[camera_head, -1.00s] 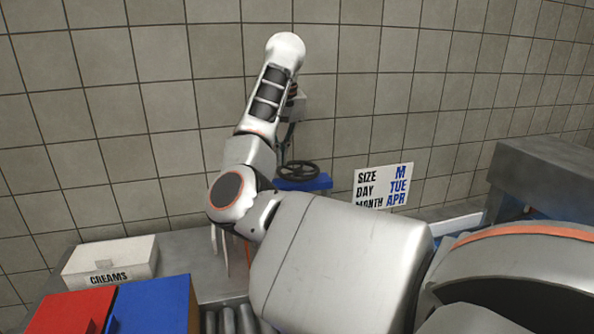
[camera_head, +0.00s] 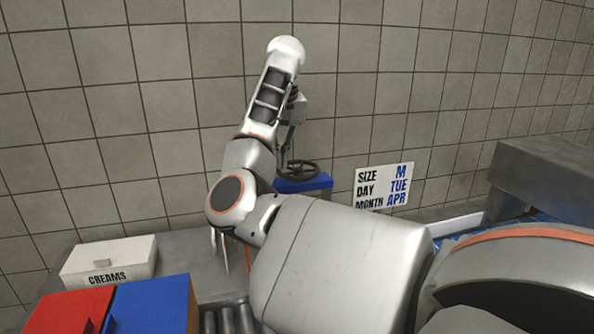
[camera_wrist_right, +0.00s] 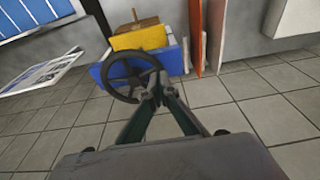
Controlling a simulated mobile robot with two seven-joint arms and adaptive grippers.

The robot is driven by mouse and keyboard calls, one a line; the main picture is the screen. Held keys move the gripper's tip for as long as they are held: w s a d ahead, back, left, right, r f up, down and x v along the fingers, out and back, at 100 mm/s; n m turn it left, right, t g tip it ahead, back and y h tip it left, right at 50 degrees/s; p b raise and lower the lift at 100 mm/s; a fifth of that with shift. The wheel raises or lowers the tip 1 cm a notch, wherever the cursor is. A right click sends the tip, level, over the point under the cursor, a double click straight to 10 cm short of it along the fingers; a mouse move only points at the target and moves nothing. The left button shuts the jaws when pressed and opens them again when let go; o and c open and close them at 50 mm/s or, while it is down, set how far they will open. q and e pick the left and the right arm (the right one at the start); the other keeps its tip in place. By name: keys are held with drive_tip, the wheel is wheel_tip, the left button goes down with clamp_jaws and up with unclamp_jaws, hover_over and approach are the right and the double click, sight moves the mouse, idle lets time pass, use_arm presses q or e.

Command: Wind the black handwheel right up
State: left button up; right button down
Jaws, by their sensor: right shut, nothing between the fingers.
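The black handwheel (camera_head: 306,170) lies roughly flat above a blue block (camera_head: 312,186) near the tiled wall. It also shows in the right wrist view (camera_wrist_right: 109,88), with spokes and a dark rim. My right gripper (camera_head: 285,160) points down at the near-left part of the wheel. In the right wrist view its green fingers (camera_wrist_right: 156,95) are together, with their tips overlapping the wheel's near rim. Nothing shows between them. I cannot tell whether they touch the rim. My right forearm hides the area below the wheel.
A sign with size, day and month (camera_head: 383,187) stands right of the wheel. A white creams box (camera_head: 110,262), a red box (camera_head: 68,310) and a blue box (camera_head: 152,303) are at lower left. Upright boards (camera_wrist_right: 205,35) stand beyond the wheel. A grey housing (camera_head: 550,175) is at right.

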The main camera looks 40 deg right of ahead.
sight(288, 174)
drive_tip(key=shift+f, duration=0.3)
drive_tip(key=shift+f+b, duration=0.35)
drive_tip(key=shift+b, duration=0.05)
drive_tip(key=shift+f, duration=0.15)
drive_tip(key=shift+s, duration=0.15)
drive_tip(key=shift+s+p, duration=0.3)
drive_tip(key=shift+s, duration=0.7)
drive_tip(key=shift+s+f, duration=0.1)
